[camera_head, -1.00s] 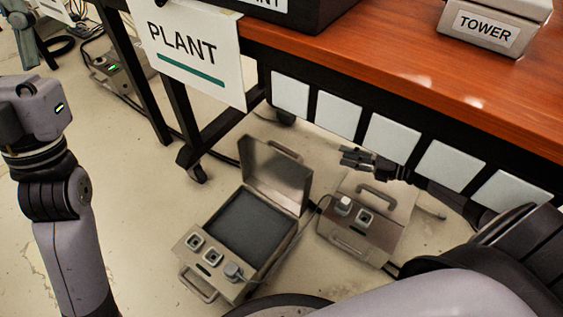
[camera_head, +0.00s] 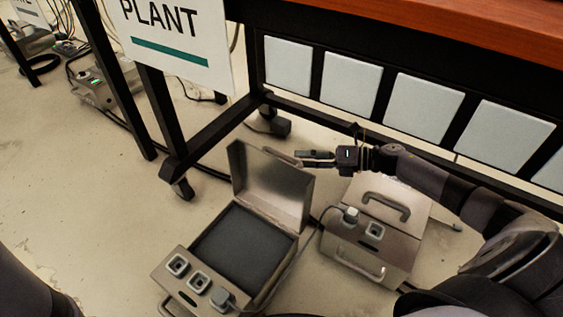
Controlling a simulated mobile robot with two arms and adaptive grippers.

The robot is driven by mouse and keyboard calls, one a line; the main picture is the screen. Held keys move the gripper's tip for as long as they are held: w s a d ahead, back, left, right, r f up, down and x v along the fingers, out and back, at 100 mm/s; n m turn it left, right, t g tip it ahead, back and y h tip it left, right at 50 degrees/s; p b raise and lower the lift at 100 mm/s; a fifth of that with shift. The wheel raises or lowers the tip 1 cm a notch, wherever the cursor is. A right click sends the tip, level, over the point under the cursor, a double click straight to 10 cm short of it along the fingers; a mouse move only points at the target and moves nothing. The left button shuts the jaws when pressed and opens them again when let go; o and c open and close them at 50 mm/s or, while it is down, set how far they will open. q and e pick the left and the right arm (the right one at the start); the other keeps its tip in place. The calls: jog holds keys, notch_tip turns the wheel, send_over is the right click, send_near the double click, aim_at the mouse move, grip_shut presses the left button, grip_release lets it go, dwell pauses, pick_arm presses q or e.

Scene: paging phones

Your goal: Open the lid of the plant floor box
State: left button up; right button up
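The open metal floor box (camera_head: 262,292) stands on the floor below the PLANT sign (camera_head: 172,50). Its lid (camera_head: 270,187) is raised, standing up at the back, and a dark panel (camera_head: 243,243) shows inside. Sockets and a plug are on its front part. A handle (camera_head: 281,158) shows behind the lid's top edge. My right gripper (camera_head: 300,158) is beside that handle, at the lid's upper edge; whether they touch is unclear. Its fingers look close together, but their gap cannot be judged. My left gripper is out of view.
A second metal box (camera_head: 408,232) with its lid shut stands close on the right, under my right forearm. The table's dark frame (camera_head: 215,138) and caster (camera_head: 180,188) are behind. Another box (camera_head: 108,85) is far left. Floor at left is clear.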

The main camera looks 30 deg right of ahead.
aim_at(282, 156)
jog(key=b+x, duration=0.2)
jog(key=x, duration=0.5)
jog(key=shift+w, duration=0.1)
jog(key=shift+a, duration=0.1)
jog(key=shift+c, duration=0.4)
grip_shut()
